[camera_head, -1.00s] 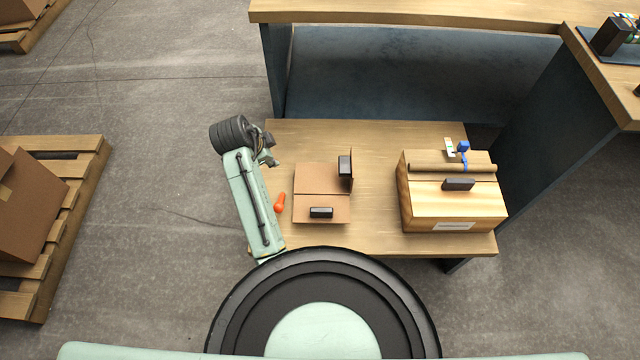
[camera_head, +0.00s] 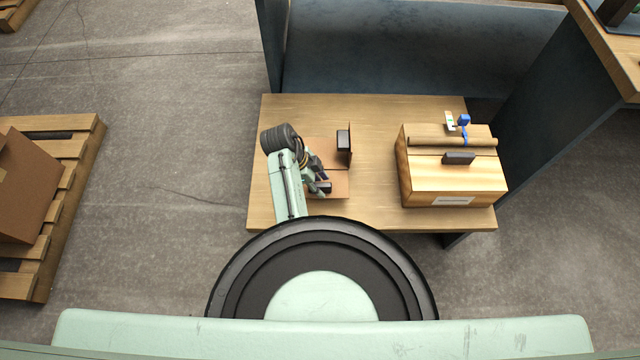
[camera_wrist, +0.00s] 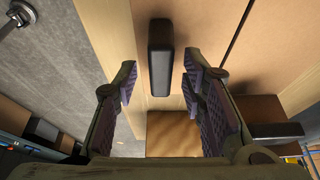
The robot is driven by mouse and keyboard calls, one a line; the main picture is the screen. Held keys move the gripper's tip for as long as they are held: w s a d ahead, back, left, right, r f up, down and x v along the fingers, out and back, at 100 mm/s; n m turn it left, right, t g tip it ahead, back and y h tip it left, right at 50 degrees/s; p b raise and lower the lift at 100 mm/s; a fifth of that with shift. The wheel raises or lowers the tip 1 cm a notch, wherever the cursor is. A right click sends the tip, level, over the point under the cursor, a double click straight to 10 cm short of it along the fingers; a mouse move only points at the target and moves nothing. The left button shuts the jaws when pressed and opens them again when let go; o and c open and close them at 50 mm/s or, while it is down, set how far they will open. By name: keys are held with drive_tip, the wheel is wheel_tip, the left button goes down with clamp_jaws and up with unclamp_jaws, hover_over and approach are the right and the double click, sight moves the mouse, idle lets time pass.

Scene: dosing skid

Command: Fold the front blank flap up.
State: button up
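The cardboard blank (camera_head: 340,178) lies on the low wooden table, partly covered by my arm. Its front flap (camera_head: 341,188) lies flat, with a black block-shaped grip (camera_head: 323,187) on it. Its right flap (camera_head: 350,139) stands upright and carries another black grip (camera_head: 343,140). My gripper (camera_head: 320,180) is over the front flap. In the wrist view my gripper (camera_wrist: 160,82) is open. The front flap's black grip (camera_wrist: 160,55) shows in the gap between the fingertips, just ahead of them. No contact shows. The right flap's grip (camera_wrist: 272,134) is at lower right.
A wooden crate (camera_head: 452,184) with a black grip and a rolled top edge stands on the right of the table (camera_head: 378,200). A blue-panelled bench (camera_head: 420,55) stands behind. A pallet (camera_head: 62,215) with a carton is at far left. The table between blank and crate is clear.

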drive_tip(key=shift+d+f, duration=0.2)
drive_tip(key=shift+f, duration=0.3)
clamp_jaws()
idle(0.6)
